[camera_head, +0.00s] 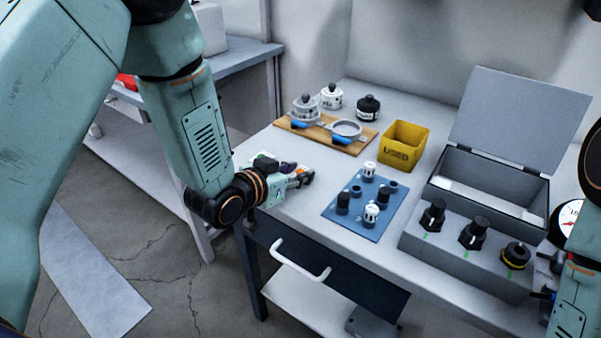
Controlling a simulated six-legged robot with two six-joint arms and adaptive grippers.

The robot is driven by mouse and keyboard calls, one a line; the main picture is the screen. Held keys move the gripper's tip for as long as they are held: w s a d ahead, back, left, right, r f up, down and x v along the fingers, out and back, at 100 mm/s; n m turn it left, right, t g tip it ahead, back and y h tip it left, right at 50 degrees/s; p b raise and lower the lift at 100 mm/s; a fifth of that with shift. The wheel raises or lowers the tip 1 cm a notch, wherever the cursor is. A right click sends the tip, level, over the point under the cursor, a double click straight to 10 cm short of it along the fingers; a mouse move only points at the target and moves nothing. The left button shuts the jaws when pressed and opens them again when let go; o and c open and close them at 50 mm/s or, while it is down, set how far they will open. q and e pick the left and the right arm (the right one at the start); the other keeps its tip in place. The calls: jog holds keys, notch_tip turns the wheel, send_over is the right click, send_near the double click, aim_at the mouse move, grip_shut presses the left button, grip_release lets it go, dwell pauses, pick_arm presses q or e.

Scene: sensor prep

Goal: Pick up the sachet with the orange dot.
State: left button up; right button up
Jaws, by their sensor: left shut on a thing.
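My left gripper (303,177) is low at the left end of the white table, its fingers pointing right. It is shut on a small pale sachet (297,172) that shows a bit of orange at the fingertips. The sachet is mostly hidden by the gripper, and I cannot tell whether it still touches the table. Just behind the gripper lie other small packets, one with green (264,157), partly covered by my wrist. My right arm comes in at the right edge, and its gripper is out of the picture.
A wooden board (322,137) with metal dishes and blue-handled tools lies behind. Beyond it stand a white jar (331,97) and a black jar (368,107). A yellow "USED" bin (403,147), a blue mat (383,219) with caps and a grey open-lidded case (484,207) fill the right.

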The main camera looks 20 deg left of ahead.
pick_arm(q)
jog(key=shift+f, duration=0.1)
jog(key=shift+c, duration=0.9)
